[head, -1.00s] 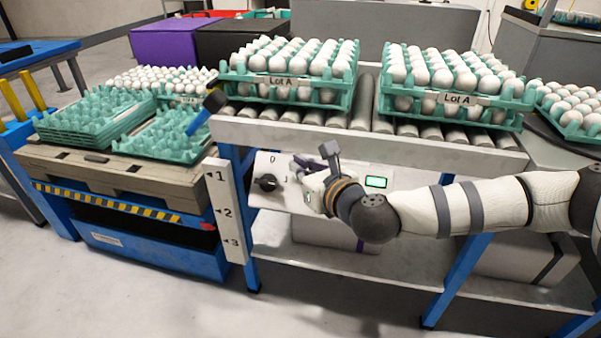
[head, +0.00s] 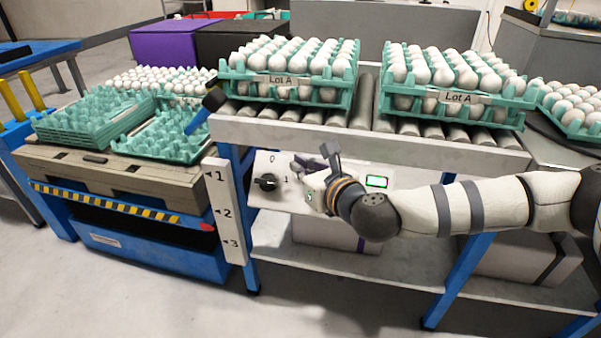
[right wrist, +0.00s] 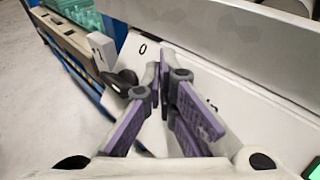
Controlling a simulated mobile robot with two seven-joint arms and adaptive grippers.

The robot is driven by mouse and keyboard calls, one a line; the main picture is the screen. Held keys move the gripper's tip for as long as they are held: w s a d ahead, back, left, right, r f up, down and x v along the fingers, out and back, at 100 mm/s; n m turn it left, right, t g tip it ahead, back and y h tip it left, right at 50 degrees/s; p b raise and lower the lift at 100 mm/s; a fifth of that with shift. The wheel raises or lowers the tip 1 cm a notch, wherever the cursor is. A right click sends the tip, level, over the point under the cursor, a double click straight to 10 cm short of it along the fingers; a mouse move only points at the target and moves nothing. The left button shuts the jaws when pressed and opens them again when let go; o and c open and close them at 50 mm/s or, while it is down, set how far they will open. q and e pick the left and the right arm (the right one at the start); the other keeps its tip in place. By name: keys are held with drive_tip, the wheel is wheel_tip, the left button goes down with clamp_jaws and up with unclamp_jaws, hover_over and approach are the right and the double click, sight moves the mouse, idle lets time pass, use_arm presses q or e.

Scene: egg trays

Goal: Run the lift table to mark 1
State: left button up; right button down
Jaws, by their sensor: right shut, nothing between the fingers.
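The lift table (head: 150,259) stands at the left, bearing a pallet (head: 110,180) with green egg trays. A white mark plate (head: 226,212) with marks 1, 2 and 3 stands at its right. A red tip (head: 206,226) on the table's edge shows near mark 2. The white control panel (head: 290,199) carries a black knob (head: 267,182) with labels 0 and 1; the knob also shows in the right wrist view (right wrist: 122,82). My right gripper (head: 312,163) is shut and empty, just right of the knob and apart from it. My left gripper is not in view.
A roller conveyor (head: 345,142) above the panel holds two stacks of egg trays labelled Lot A. A green-lit display (head: 377,182) is on the panel's right. A blue conveyor leg (head: 460,277) and a low shelf lie below. Open floor lies in front.

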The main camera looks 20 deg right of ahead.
use_arm(q)
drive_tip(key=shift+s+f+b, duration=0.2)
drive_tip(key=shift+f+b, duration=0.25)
drive_tip(key=shift+b, duration=0.05)
use_arm(e)
drive_tip(key=shift+w+d+f, duration=0.25)
drive_tip(key=shift+w+f, duration=0.1)
drive_tip(key=shift+f, duration=0.1)
drive_tip(key=shift+r, duration=0.1)
idle(5.9)
use_arm(q)
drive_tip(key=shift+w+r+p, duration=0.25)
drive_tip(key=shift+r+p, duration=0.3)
drive_tip(key=shift+p, duration=0.1)
use_arm(e)
drive_tip(key=shift+s+a+r, duration=0.4)
drive_tip(key=shift+s+r, duration=0.2)
